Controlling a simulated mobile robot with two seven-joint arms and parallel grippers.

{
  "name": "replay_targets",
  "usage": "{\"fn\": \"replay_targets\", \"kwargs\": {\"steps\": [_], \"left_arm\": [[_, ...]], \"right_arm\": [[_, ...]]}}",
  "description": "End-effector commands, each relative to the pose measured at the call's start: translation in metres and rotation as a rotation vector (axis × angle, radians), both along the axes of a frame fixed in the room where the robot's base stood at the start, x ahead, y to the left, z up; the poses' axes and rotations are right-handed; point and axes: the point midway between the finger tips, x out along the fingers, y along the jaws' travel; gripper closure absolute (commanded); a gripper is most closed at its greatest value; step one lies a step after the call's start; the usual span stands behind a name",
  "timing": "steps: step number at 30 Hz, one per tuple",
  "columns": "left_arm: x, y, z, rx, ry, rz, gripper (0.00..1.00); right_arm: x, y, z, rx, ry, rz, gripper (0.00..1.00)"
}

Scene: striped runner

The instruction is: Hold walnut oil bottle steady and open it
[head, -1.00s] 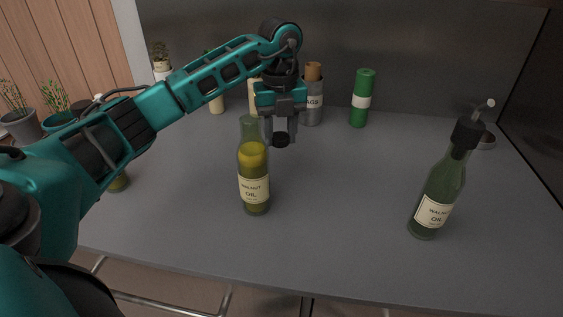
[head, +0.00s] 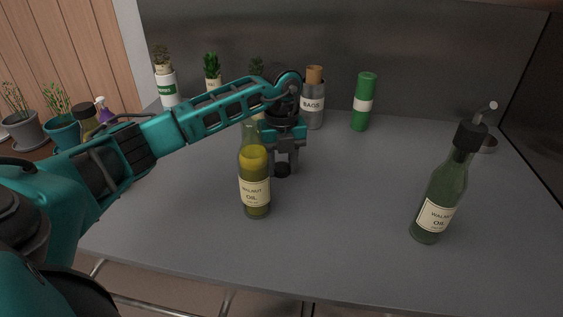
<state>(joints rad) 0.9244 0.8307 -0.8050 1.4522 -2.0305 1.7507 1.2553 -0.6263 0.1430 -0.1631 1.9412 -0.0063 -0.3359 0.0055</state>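A green glass walnut oil bottle (head: 255,190) with yellow oil stands upright left of centre on the table, and its neck shows no cap. A second, darker walnut oil bottle (head: 437,205) with a black pourer top stands at the right. My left gripper (head: 284,164) points down just right of and behind the first bottle's neck. It is shut on a small black cap (head: 282,171), low over the table; whether the cap touches the table I cannot tell. My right gripper is not in view.
On the grey table (head: 340,220), a grey bags canister (head: 313,105) and a green cylinder (head: 363,102) stand at the back. A dark-capped bottle (head: 88,117) is partly hidden by my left arm.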

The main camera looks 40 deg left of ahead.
Motion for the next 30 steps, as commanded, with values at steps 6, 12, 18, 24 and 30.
{"fn": "replay_targets", "kwargs": {"steps": [6,12,18,24,30], "left_arm": [[0.000,0.000,0.000,0.001,0.001,0.001,0.37],[0.000,0.000,0.000,0.001,0.001,0.001,0.34],[0.000,0.000,0.010,0.001,-0.001,0.001,0.34],[0.001,0.000,0.048,0.000,-0.004,0.001,0.34],[0.000,0.000,0.091,0.000,-0.004,0.001,0.34]], "right_arm": [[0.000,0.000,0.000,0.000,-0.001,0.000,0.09],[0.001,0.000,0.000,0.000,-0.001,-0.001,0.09],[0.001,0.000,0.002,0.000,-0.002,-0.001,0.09],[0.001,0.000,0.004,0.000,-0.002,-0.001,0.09],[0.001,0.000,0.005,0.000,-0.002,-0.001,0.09]]}}
